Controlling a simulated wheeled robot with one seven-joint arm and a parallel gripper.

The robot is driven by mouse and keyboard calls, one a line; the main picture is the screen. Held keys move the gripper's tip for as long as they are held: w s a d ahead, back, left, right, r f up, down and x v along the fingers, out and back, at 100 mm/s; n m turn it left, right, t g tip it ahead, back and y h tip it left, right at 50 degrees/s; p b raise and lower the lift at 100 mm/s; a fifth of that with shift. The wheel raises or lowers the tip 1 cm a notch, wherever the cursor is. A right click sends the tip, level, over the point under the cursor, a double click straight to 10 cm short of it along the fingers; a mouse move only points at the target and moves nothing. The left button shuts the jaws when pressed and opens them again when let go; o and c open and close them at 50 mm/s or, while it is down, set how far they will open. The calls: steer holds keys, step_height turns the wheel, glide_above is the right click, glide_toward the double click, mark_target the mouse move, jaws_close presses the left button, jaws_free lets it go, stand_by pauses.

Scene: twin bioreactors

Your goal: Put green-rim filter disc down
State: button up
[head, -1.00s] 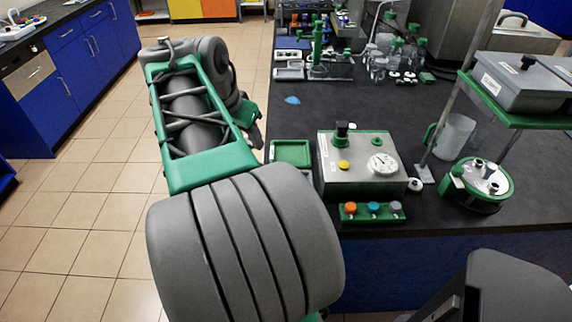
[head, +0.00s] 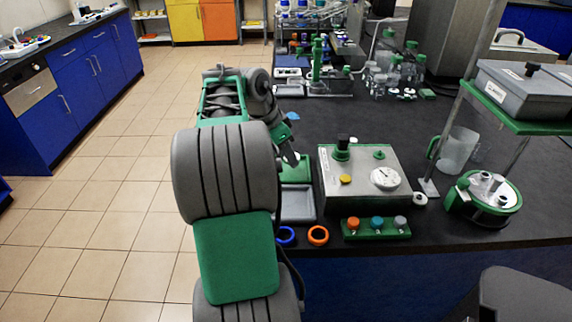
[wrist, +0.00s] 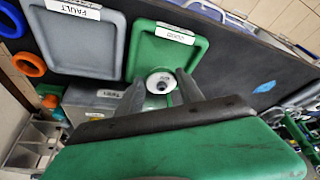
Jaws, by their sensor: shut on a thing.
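The filter disc (wrist: 161,83) shows in the wrist view as a small round pale piece with a dark centre, between my two fingertips. Its green rim is hard to tell against the green behind it. My gripper (wrist: 160,80) is shut on it. In the head view my gripper (head: 291,158) is at the green tray (head: 297,176), beside the metal box, and the disc cannot be made out there. The green tray (wrist: 140,50) lies just beyond the fingertips in the wrist view. Its floor looks empty. Whether the disc touches the tray, I cannot tell.
A grey tray (head: 295,218) marked FAULT is next to the green one. A blue ring (head: 285,236) and an orange ring (head: 318,236) lie near the bench edge. The metal box (head: 365,195) with a gauge stands close on the right. Dark bench (head: 340,118) behind is mostly clear.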

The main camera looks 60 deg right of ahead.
mark_target(286, 163)
steer(key=shift+w+d+f+b, duration=0.15)
steer(key=shift+d+f+b, duration=0.05)
steer(key=shift+f, duration=0.8)
steer(key=shift+w+d+f+b, duration=0.1)
steer(key=shift+d+f+b, duration=0.05)
steer(key=shift+f, duration=0.8)
steer(key=shift+f, duration=0.2)
steer(key=o, duration=1)
steer(key=shift+r, duration=0.5)
steer(key=p+v, duration=0.3)
steer(key=v, duration=0.8)
steer(key=shift+a+r, duration=0.15)
steer(key=shift+r, duration=0.05)
